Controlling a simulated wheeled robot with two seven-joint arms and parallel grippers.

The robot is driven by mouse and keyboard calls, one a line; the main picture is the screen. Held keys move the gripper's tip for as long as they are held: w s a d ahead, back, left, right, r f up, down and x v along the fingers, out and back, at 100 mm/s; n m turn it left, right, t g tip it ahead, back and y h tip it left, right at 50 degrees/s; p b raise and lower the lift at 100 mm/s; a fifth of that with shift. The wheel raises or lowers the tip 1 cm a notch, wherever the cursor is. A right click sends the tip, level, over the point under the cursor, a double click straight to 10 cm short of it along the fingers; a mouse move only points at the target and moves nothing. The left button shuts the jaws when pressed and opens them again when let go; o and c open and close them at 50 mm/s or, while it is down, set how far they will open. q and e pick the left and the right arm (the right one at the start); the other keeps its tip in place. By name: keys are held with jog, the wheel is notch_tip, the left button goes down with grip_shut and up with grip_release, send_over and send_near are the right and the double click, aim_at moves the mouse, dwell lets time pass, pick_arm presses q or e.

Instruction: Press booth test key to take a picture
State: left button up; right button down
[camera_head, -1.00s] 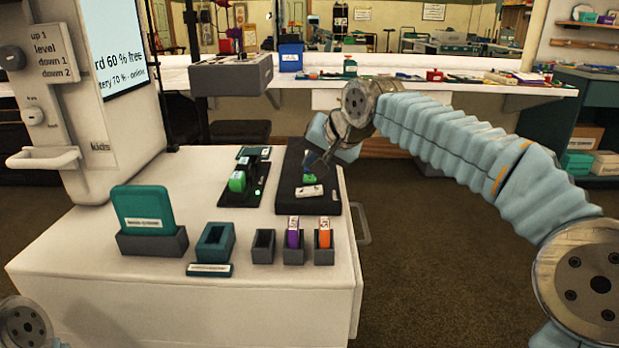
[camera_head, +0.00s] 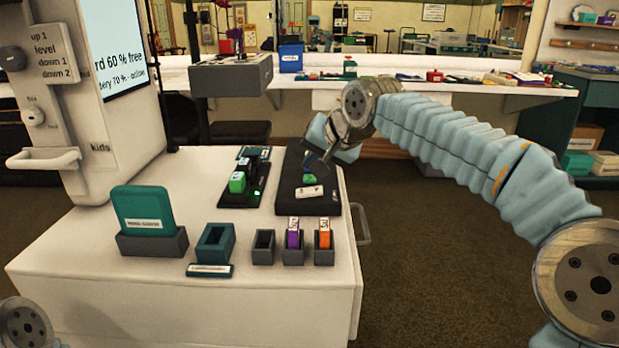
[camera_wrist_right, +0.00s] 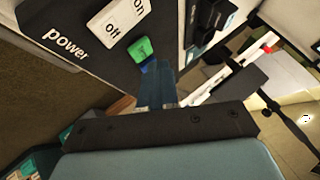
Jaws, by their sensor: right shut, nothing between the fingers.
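A small green key (camera_head: 309,178) sits on the dark panel (camera_head: 293,207) on the white cabinet top, behind a white on/off switch (camera_head: 309,192). In the right wrist view, the green key (camera_wrist_right: 141,48) is beside the on/off switch (camera_wrist_right: 118,25), with "power" printed on the panel. No test label is readable. My right gripper (camera_head: 311,162) is shut and empty, pointing down at the green key. Its fingertips (camera_wrist_right: 150,68) overlap the key's near edge in the wrist view; I cannot tell whether they touch. My left gripper is out of view.
Left of the panel is a black strip with a green block (camera_head: 237,182) and a lit green lamp (camera_head: 257,193). A white column with a screen (camera_head: 118,45) rises at left.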

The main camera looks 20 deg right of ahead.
aim_at(313, 179)
dwell(0.5)
jog(key=shift+f+b, duration=0.3)
jog(key=shift+f, duration=0.1)
jog(key=shift+f+b, duration=0.3)
jog(key=shift+f, duration=0.1)
dwell(0.4)
dwell(0.4)
jog(key=shift+r+p, duration=0.8)
notch_tip(313, 179, up, 5)
jog(key=p, duration=0.5)
jog(key=shift+r, duration=0.1)
